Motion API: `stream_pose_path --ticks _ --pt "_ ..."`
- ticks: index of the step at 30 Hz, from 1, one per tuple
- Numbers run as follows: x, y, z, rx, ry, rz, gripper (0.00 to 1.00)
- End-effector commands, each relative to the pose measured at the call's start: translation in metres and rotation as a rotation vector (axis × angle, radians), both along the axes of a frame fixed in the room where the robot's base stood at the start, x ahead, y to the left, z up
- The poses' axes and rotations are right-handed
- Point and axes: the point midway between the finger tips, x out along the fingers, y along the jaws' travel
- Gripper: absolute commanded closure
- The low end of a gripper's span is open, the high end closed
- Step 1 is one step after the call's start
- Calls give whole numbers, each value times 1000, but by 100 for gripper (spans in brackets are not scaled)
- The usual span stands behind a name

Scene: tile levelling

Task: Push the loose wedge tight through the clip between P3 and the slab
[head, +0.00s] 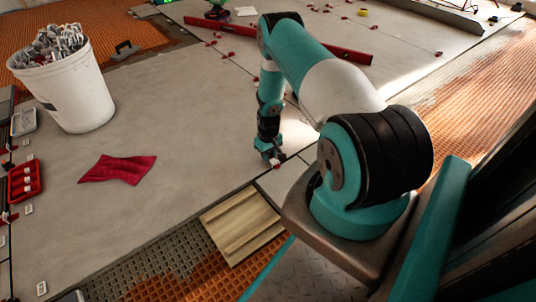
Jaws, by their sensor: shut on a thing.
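My gripper (271,156) is low over the tiled floor in the middle of the head view, at a joint between pale grey slabs. It is shut on a small red wedge (279,163) that shows just at its fingertips. The clip at that spot is mostly hidden by the fingers, so I cannot tell how far the wedge sits in it. The large grey slab (180,165) lies to the left of the joint. A smaller grey tile (283,181) lies just below the gripper; I cannot read which piece is P3.
A white bucket (75,100) of clips and a red cloth (118,169) lie on the slab to the left. A red tray (25,182) stands at the left edge. A long red bar (320,48) lies behind my arm. A wooden-looking piece (241,226) lies in front.

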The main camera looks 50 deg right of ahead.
Motion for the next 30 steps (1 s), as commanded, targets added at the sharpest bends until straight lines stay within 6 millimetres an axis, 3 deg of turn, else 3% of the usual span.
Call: stream_pose_path --ticks 30 --pt "-12 3 0 1 6 -1 97"
